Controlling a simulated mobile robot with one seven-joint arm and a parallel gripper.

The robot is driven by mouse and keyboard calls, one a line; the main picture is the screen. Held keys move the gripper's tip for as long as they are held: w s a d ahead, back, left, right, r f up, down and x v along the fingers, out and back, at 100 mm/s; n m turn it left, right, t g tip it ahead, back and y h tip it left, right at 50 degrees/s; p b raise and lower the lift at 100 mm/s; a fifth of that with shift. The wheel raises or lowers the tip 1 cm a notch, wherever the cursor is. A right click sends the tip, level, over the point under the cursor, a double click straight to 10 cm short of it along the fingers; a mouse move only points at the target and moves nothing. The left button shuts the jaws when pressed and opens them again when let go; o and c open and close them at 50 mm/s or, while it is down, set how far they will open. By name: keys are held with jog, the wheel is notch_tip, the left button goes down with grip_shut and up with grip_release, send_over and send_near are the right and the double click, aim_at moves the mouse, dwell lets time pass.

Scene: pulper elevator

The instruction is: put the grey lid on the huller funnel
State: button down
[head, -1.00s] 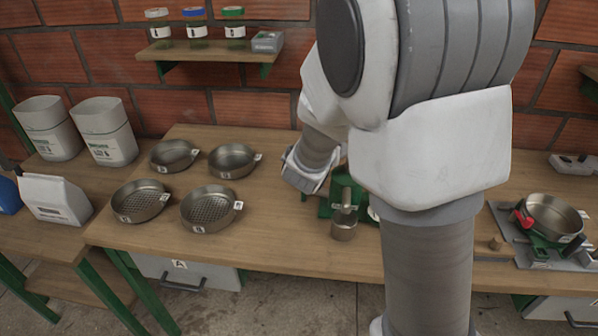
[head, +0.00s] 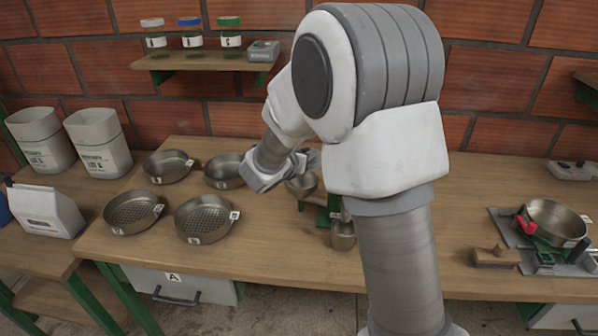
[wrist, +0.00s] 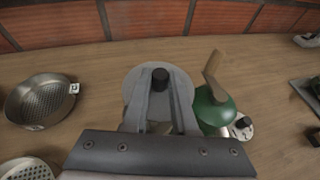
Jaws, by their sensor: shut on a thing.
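The grey lid (wrist: 134,82) is a flat round disc with a black knob, seen from above in the wrist view. My gripper (wrist: 160,84) is shut on it at the knob. The green huller (wrist: 213,108), with a wooden handle, stands just right of the lid in the wrist view. In the head view the metal huller funnel (head: 301,187) stands on the bench, just right of and below my gripper. The lid hides what lies under it in the wrist view. I cannot tell whether the lid touches the funnel.
Several round metal sieve pans, one of them here (head: 203,220), stand left of the huller. A metal cup (head: 343,235) is in front of it. A wooden block (head: 496,257) and a scale with a pan (head: 555,222) are at the right. A jar shelf (head: 205,61) hangs behind.

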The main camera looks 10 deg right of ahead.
jog(key=shift+s+a+f, duration=0.1)
jog(key=shift+a+f, duration=0.35)
jog(key=shift+a, duration=0.25)
jog(key=shift+f+b, duration=0.45)
jog(key=shift+f, duration=1.55)
jog(key=shift+f+b, duration=0.35)
jog(key=shift+b, duration=0.1)
jog(key=shift+f, duration=0.1)
jog(key=c, duration=0.7)
grip_release()
jog(key=shift+r, duration=0.2)
